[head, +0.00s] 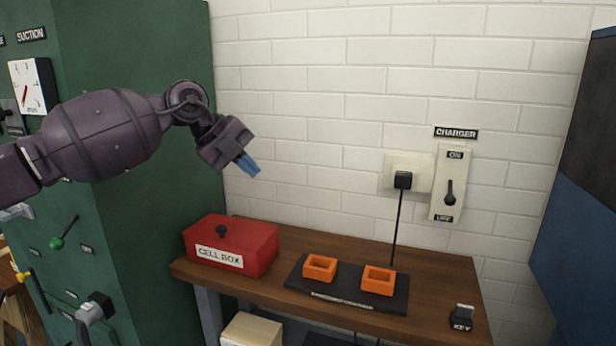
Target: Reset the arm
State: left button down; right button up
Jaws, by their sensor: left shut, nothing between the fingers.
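My left arm (105,135) comes in from the left, purple, reaching across the front of the green cabinet. My left gripper (249,166) has blue fingers, is shut and empty, and points down and to the right. It hangs in the air in front of the white brick wall, above the red cell box and apart from it. My right gripper is not in view.
A wooden table (435,290) carries the red cell box (232,246), a black tray (349,294) with two orange holders (320,267), and a key block (462,317). A charger switch (449,187) and a plug (403,180) are on the wall. A green cabinet (150,230) stands left.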

pick_arm(q)
jog(key=s+d+r+m+h, duration=0.2)
jog(key=d+h, duration=0.3)
jog(key=d, duration=0.1)
jog(key=s+d+r+m+h, duration=0.1)
jog(key=s+d+r+h, duration=0.15)
jog(key=d+h, duration=0.3)
jog(key=s+a+f+n+t+y, duration=0.35)
jog(key=a+f+n+t, duration=0.2)
jog(key=f+n, duration=0.4)
jog(key=s+a+f+n+t+y, duration=0.2)
jog(key=a+f+n+t+y, duration=0.35)
jog(key=f, duration=0.65)
jog(key=s+a+f+n+t+y, duration=0.25)
jog(key=a+f+n, duration=0.35)
jog(key=f+n, duration=0.4)
jog(key=s+a+f+n+g+y, duration=0.2)
jog(key=s+a+f, duration=0.3)
jog(key=s+f, duration=0.6)
jog(key=s+a+f+n+g+y, duration=0.3)
jog(key=s+f, duration=0.8)
jog(key=s, duration=0.5)
jog(key=a+n+y, duration=0.1)
jog(key=a+n, duration=0.1)
jog(key=shift+a+f+n+y, duration=0.25)
jog(key=shift+f+n+y, duration=0.05)
